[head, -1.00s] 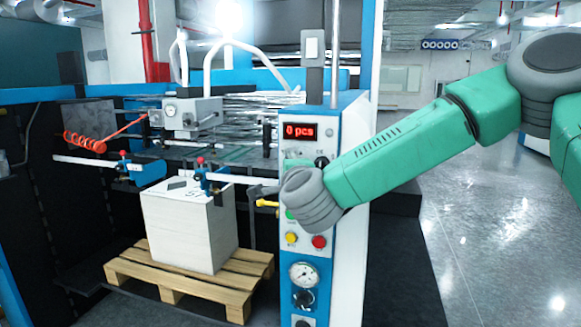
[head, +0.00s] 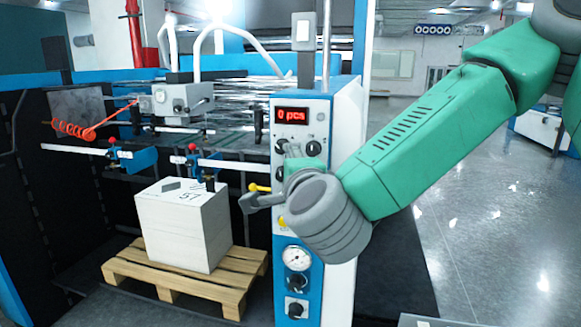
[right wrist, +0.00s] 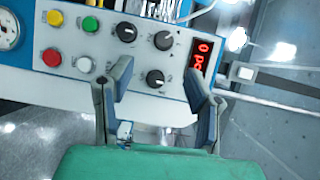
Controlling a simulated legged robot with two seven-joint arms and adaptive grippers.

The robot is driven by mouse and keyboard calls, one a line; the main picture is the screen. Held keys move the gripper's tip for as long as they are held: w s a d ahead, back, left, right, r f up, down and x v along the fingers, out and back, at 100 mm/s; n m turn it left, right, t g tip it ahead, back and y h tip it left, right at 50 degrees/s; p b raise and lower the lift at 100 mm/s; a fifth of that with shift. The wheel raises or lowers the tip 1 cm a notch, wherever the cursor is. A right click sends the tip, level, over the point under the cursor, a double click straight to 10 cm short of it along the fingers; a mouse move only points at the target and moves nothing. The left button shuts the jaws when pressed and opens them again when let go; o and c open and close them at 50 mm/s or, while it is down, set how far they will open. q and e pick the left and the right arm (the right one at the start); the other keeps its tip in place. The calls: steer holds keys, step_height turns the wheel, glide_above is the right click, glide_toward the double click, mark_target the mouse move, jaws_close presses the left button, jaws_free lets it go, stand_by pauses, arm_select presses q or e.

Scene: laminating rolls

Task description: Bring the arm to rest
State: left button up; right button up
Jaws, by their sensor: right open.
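My right arm comes in from the upper right in the head view. Its right gripper (head: 262,176) is in front of the machine's control panel (head: 288,178), with its fingers spread and nothing between them. In the right wrist view the open right gripper (right wrist: 160,92) has its two fingers apart, with the panel's black knobs (right wrist: 155,78) and the red "0 pcs" display (right wrist: 201,57) beyond them. I cannot tell the exact gap to the panel. My left gripper is in neither view.
A white stack (head: 182,232) stands on a wooden pallet (head: 185,283) left of the panel. Blue clamps on rails (head: 215,163) are above it. The panel carries a pressure gauge (head: 297,257) below my wrist. Open shiny floor (head: 480,240) lies to the right.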

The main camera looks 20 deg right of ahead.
stand_by(0.3)
steer(key=shift+f, duration=0.1)
steer(key=s+a+f+n+g+y+b, duration=0.1)
steer(key=s+f+n+g+y+b, duration=0.2)
steer(key=f, duration=1.1)
steer(key=s+a+f+n+g+b, duration=0.1)
steer(key=s+f+n+g+b, duration=0.25)
steer(key=f, duration=0.95)
steer(key=s+a+f+n+y+b, duration=0.15)
steer(key=s+f+n+b, duration=0.35)
steer(key=f, duration=0.9)
steer(key=s+d+f+n+g+b, duration=0.3)
steer(key=s+d+f+n+g, duration=0.1)
steer(key=s+f, duration=0.7)
steer(key=s+d+f+n+g+b, duration=0.4)
steer(key=s+f, duration=0.6)
steer(key=f, duration=0.3)
steer(key=shift+s+f+n+g, duration=0.15)
steer(key=shift+s+n+g, duration=0.2)
steer(key=shift+n+g, duration=0.55)
steer(key=shift+w+a, duration=0.1)
steer(key=shift+w, duration=0.05)
